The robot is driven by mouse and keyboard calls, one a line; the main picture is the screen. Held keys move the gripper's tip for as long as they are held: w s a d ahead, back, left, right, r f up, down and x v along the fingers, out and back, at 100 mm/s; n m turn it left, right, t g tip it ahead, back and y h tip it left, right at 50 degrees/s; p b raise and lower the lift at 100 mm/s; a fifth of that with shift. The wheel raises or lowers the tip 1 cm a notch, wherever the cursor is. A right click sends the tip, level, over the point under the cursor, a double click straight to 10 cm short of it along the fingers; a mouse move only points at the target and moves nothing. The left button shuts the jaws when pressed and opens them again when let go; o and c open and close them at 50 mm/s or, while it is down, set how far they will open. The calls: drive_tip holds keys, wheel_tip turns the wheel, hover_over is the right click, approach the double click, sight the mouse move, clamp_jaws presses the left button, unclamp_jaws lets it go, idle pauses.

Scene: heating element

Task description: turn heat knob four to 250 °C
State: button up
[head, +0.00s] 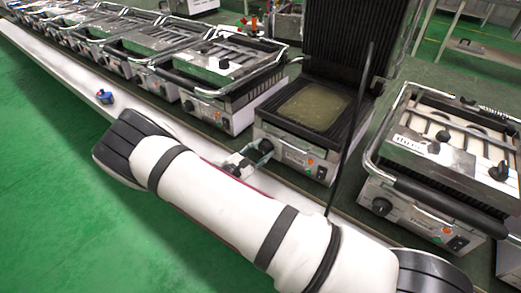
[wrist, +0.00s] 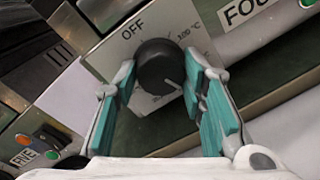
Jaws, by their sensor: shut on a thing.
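In the wrist view, the black round heat knob (wrist: 158,66) sits on a grey panel with "OFF" printed at its upper left and a °C mark at its right. A thin white pointer line shows at its lower right; the scale there is too blurred to read. My gripper (wrist: 160,80) has its teal pads on either side of the knob and is shut on it. A label beginning "FOU" (wrist: 243,10) is at the top right. In the head view, my gripper (head: 250,160) reaches the front panel of the open grill, and my arm crosses below it.
The open grill (head: 315,115) has its ribbed lid raised. Another grill (head: 440,165) stands at right, and several more line the counter at left. A "FIVE" label (wrist: 22,158) shows beside coloured buttons.

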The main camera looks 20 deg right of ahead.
drive_tip(key=m+p, duration=0.2)
drive_tip(key=m, duration=0.3)
drive_tip(key=shift+s+r+y, duration=0.1)
drive_tip(key=shift+r+y, duration=0.05)
drive_tip(key=shift+y, duration=0.15)
drive_tip(key=shift+m+t+p, duration=0.4)
drive_tip(key=shift+m+p, duration=1.05)
drive_tip(key=shift+m, duration=0.75)
drive_tip(key=o, duration=1.2)
drive_tip(key=shift+c, duration=0.2)
drive_tip(key=v, duration=1.2)
drive_tip(key=shift+s+d, duration=0.1)
drive_tip(key=shift+r, duration=0.15)
